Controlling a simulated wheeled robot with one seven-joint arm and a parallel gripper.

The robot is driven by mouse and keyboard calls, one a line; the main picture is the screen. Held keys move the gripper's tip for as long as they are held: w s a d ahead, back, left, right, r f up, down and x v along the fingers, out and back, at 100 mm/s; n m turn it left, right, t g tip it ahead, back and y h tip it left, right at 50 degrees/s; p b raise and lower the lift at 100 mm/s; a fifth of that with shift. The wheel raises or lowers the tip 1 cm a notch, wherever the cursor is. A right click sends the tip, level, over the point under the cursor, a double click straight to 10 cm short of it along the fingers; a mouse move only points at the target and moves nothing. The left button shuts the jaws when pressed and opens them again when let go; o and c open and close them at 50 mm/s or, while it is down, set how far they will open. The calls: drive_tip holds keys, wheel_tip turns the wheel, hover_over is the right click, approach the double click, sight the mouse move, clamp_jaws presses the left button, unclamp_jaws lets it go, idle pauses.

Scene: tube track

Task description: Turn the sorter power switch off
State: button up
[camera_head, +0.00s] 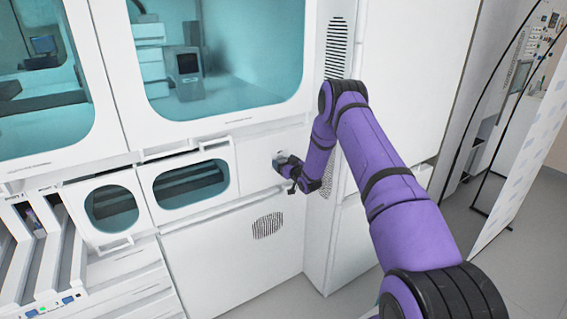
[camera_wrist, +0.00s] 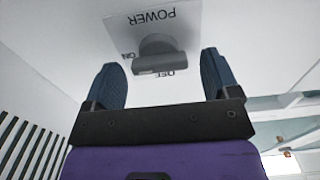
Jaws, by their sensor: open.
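The power switch (camera_wrist: 158,62) is a dark grey rotary knob with a bar handle on a light plate (camera_wrist: 195,35). The plate reads POWER, ON and OFF, upside down in the wrist view. The bar lies roughly level across that view, close to both labels; I cannot tell which one it is set to. My gripper (camera_wrist: 160,80) is open, with one dark finger to each side of the knob and nothing held. The fingertips look just short of the knob or level with it; contact cannot be told. In the head view my gripper (camera_head: 287,173) is at the white machine's front panel, largely hiding the switch.
The white machine (camera_head: 215,240) has large teal windows (camera_head: 215,60) above and smaller ones (camera_head: 190,183) left of the switch. A vent grille (camera_wrist: 30,145) shows at lower left in the wrist view. Tube tracks (camera_head: 45,250) stand at far left. Open floor (camera_head: 345,298) lies at lower right.

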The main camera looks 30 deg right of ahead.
drive_tip(key=shift+w, duration=0.45)
drive_tip(key=c, duration=0.9)
drive_tip(key=shift+n, duration=0.3)
drive_tip(key=n, duration=1.7)
drive_tip(key=shift+s+a+f, duration=0.1)
drive_tip(key=shift+a+f, duration=0.15)
drive_tip(key=shift+f, duration=0.1)
drive_tip(key=shift+n, duration=0.3)
